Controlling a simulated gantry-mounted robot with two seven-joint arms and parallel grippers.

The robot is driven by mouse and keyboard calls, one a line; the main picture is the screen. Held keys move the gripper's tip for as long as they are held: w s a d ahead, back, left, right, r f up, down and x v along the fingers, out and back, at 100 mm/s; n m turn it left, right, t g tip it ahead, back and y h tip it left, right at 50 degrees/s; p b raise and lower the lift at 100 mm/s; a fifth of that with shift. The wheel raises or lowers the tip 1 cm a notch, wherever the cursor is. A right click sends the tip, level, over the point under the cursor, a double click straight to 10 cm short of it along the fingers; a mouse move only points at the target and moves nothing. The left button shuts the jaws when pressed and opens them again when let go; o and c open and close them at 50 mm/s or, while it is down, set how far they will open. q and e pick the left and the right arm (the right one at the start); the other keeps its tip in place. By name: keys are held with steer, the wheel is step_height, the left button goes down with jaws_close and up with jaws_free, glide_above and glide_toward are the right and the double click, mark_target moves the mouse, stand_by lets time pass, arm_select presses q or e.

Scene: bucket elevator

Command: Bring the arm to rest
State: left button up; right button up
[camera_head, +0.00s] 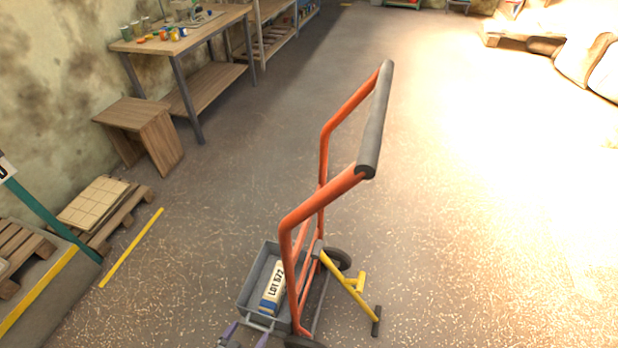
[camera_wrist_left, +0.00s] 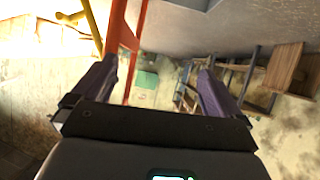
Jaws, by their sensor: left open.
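My left gripper (camera_head: 246,331) shows at the bottom edge of the head view, its purple fingers apart. It is beside the near end of a grey tray (camera_head: 246,287) at the foot of an orange hand cart (camera_head: 327,196). A box marked LOT (camera_head: 273,286) lies in the tray. In the left wrist view, the two purple fingers of the gripper (camera_wrist_left: 157,76) are wide apart with nothing held between them. The cart's orange tube (camera_wrist_left: 133,62) passes behind the left finger there. My right gripper is in neither view.
The cart has a grey handle (camera_head: 377,120) and a yellow bar (camera_head: 345,285) at its right. A wooden stool (camera_head: 137,115), workbench (camera_head: 208,84) and pallet (camera_head: 128,208) stand along the left wall. The floor right of the cart is clear.

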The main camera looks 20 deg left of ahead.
arm_select(q)
steer(key=d+r+g+p, duration=0.2)
steer(key=r+p, duration=0.2)
steer(key=r, duration=0.9)
steer(key=d+r+g+p, duration=0.1)
steer(key=d+r+p, duration=0.3)
steer(key=r, duration=0.9)
steer(key=s+a+r+m+g, duration=0.2)
steer(key=s+r+g, duration=0.3)
steer(key=s+r, duration=0.25)
step_height(320, 180, up, 37)
steer(key=s+p, duration=0.1)
steer(key=p, duration=3.7)
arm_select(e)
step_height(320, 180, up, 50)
arm_select(q)
step_height(320, 180, down, 75)
steer(key=b, duration=7.4)
steer(key=shift+d+g, duration=0.2)
steer(key=shift+g, duration=0.2)
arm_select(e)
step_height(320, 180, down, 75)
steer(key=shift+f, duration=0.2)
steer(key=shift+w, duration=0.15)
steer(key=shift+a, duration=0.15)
